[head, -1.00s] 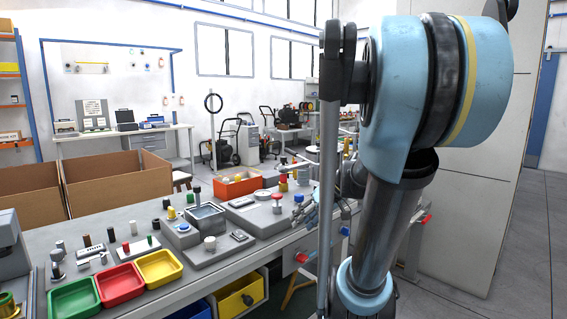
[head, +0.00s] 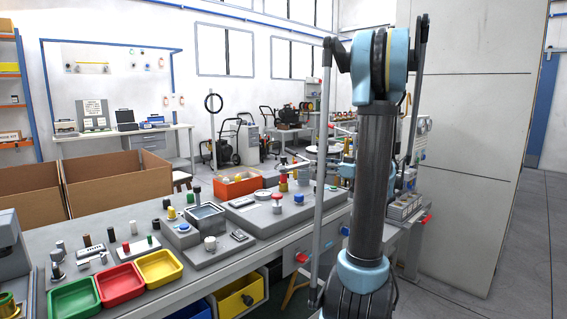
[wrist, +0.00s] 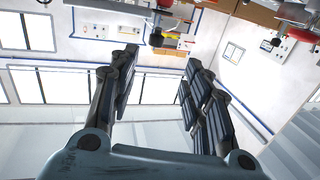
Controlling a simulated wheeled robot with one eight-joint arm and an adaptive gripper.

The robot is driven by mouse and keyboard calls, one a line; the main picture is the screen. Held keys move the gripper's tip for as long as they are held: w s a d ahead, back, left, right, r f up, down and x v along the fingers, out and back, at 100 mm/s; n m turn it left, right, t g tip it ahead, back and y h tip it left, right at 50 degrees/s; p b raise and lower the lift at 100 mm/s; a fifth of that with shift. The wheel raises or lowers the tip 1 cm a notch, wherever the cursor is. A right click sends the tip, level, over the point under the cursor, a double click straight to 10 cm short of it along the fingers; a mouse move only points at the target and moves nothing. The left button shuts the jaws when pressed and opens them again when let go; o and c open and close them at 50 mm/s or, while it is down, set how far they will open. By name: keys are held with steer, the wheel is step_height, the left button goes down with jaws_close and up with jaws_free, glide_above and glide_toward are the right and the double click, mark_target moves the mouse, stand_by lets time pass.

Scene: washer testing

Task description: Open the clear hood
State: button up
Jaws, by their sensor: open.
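I cannot pick out the clear hood for certain. A small grey box with a pale, glassy top (head: 206,212) stands on the workbench in the head view and may be it. My gripper (wrist: 160,60) shows in the wrist view with its two dark, jointed fingers spread apart and nothing between them. In the head view my arm stands right of the bench's middle and hides the gripper and part of the bench behind it.
The grey workbench (head: 130,225) holds green (head: 75,298), red (head: 119,284) and yellow (head: 159,267) trays, several knobs, and an orange bin (head: 238,187). Cardboard boxes (head: 117,180) stand behind it. A tall pale panel (head: 476,150) is at the right. Open floor (head: 500,270) lies at the right.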

mark_target(284, 159)
steer(key=x, duration=1.7)
steer(key=shift+w+r, duration=0.2)
steer(key=shift+w, duration=0.05)
steer(key=shift+d, duration=0.1)
jaws_close()
